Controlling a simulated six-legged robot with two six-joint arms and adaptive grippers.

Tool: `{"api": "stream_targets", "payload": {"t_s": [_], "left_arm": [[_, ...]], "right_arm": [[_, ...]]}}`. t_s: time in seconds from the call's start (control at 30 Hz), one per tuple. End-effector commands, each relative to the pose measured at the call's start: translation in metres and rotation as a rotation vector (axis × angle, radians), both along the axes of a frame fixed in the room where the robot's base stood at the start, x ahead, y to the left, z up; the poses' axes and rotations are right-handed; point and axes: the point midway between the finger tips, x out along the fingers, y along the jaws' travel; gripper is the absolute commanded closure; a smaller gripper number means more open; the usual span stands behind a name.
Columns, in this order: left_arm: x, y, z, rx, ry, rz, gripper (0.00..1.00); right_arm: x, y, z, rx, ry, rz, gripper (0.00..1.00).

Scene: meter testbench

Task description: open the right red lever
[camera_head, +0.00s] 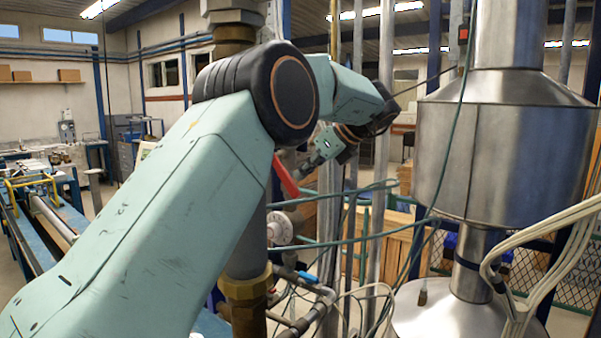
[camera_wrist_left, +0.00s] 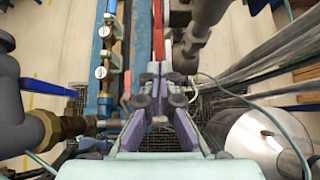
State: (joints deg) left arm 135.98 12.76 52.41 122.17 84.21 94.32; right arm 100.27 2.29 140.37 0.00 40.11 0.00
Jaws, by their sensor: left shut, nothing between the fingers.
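A red lever (camera_head: 286,177) shows in the head view as a tilted bar beside the vertical pipe, just left of my left gripper (camera_head: 310,164). The gripper is shut and empty, with its tips close to the lever; I cannot tell whether they touch it. In the left wrist view the shut fingers (camera_wrist_left: 158,80) point up the picture. A long red bar (camera_wrist_left: 158,28) shows there beyond the fingertips; I cannot tell whether it is the same lever. My right gripper is in neither view.
A steel tank (camera_head: 505,150) stands at the right, with pale hoses (camera_head: 560,240) in front. Green tubes (camera_head: 345,195) cross below the gripper. A flanged valve (camera_head: 285,228) and a blue handle (camera_head: 306,275) sit on lower pipes. Another blue handle (camera_wrist_left: 45,87) shows in the wrist view.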

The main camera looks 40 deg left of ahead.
Motion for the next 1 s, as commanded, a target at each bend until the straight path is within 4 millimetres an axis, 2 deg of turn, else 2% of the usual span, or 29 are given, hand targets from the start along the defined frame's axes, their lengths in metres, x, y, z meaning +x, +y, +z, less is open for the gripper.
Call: {"api": "stream_targets", "payload": {"t_s": [0.2, 0.57, 1.0], "left_arm": [[-0.001, 0.012, -0.009, 0.0, 0.0, 0.0, 1.0], [-0.001, 0.012, -0.011, 0.001, 0.0, 0.0, 1.0], [-0.002, 0.014, -0.017, 0.052, 0.006, 0.001, 1.0]], "right_arm": [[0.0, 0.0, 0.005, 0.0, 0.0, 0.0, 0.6], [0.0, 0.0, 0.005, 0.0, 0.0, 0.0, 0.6], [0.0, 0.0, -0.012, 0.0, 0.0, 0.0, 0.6]]}}
